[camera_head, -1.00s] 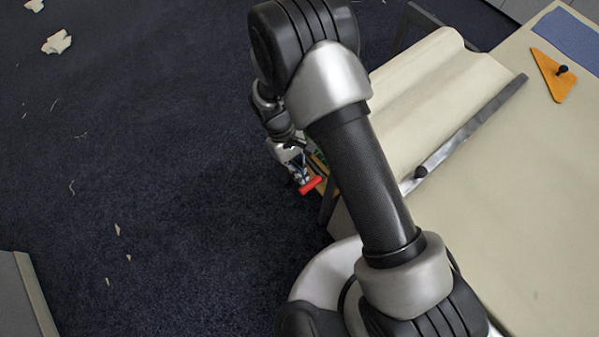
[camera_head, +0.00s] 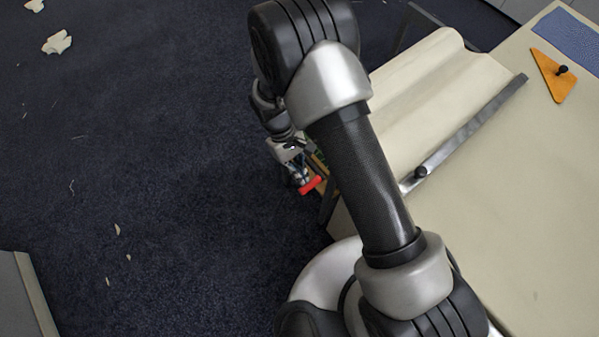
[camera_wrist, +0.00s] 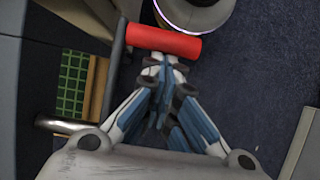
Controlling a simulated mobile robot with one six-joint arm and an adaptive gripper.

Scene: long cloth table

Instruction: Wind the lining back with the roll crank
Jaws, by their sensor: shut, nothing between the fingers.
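The red handle of the roll crank (camera_head: 311,185) sticks out at the table's near left end, below the roll. In the wrist view the red handle (camera_wrist: 163,42) lies across the top, just beyond my fingertips. My gripper (camera_wrist: 166,62) is shut with nothing between its fingers, and its tips are at or very near the handle's side; I cannot tell if they touch. In the head view my gripper (camera_head: 297,178) is small and partly hidden beside the handle. The cream lining (camera_head: 420,95) runs from the roll onto the table. My arm hides part of the roll's near end.
A metal bar (camera_head: 465,137) with a black knob lies across the cloth table (camera_head: 530,190). An orange triangle (camera_head: 553,76) and a blue mat (camera_head: 572,38) lie farther back. A green grid panel (camera_wrist: 73,82) is left of my gripper. Dark carpet with scraps is open at left.

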